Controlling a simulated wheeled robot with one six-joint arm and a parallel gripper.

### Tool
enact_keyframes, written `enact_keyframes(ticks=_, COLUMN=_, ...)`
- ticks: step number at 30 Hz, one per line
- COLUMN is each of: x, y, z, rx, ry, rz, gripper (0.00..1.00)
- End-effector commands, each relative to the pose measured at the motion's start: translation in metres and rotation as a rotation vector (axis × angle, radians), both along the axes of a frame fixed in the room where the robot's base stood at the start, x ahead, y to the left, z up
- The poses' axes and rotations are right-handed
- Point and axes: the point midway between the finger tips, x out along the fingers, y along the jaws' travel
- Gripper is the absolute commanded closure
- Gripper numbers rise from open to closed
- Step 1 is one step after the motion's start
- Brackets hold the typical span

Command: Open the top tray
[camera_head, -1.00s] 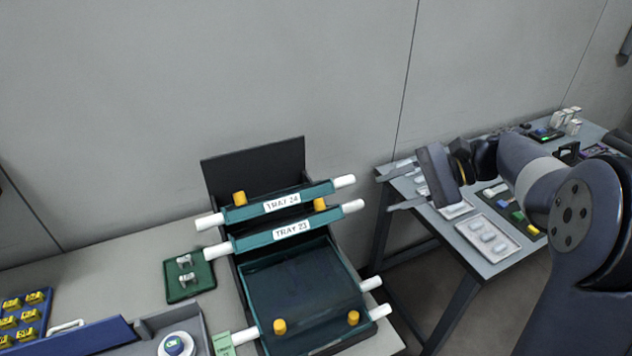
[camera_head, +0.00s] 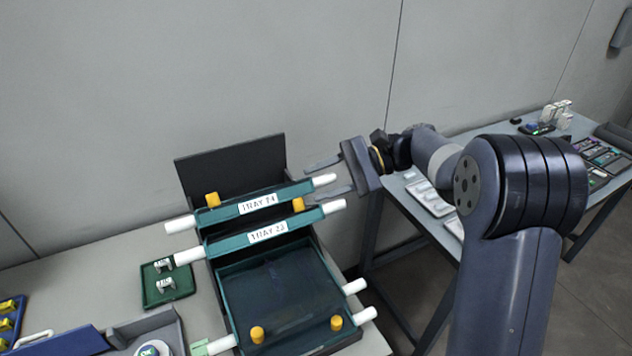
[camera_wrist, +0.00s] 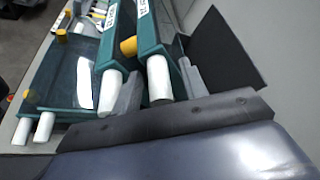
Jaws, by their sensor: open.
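The top tray, labelled TRAY 24 (camera_head: 257,204), is a teal tray in a dark stand, tilted up, with white handles at both ends. Its right handle (camera_head: 325,180) also shows in the wrist view (camera_wrist: 159,80). My gripper (camera_head: 316,181) is open, its two grey fingers pointing left at this right handle. In both views the handle appears between the fingers; I cannot tell whether they touch it. TRAY 23 (camera_head: 268,232) sits just below, also tilted up, with its right handle (camera_head: 334,206) close under my lower finger.
A lower teal tray (camera_head: 275,290) lies open with yellow knobs. A small green tray (camera_head: 166,283) and a blue holder (camera_head: 62,340) are at left. A side table (camera_head: 408,196) with white trays stands behind my arm. A grey wall is behind.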

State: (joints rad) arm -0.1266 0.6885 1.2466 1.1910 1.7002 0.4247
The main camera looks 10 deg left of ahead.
Motion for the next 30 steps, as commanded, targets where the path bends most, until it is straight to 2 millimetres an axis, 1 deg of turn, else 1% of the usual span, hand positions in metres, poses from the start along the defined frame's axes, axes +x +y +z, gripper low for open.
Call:
enact_keyframes(ticks=1, x=-0.0023, y=0.0052, z=-0.0012, rx=0.0, ry=0.0, rz=0.001, gripper=0.59)
enact_keyframes(ticks=4, x=-0.0046, y=0.0107, z=-0.0031, rx=0.0, ry=0.0, rz=0.0, gripper=0.59)
enact_keyframes(ticks=14, x=-0.0054, y=0.013, z=-0.0042, rx=0.0, ry=0.0, rz=-0.001, gripper=0.59)
enact_keyframes(ticks=27, x=-0.0061, y=0.0123, z=-0.0058, rx=-0.003, ry=0.003, rz=0.001, gripper=0.95)
enact_keyframes(ticks=29, x=-0.0063, y=0.0122, z=-0.0062, rx=-0.004, ry=0.003, rz=0.002, gripper=1.0)
enact_keyframes(ticks=30, x=-0.0064, y=0.0122, z=-0.0064, rx=-0.005, ry=0.004, rz=0.002, gripper=1.0)
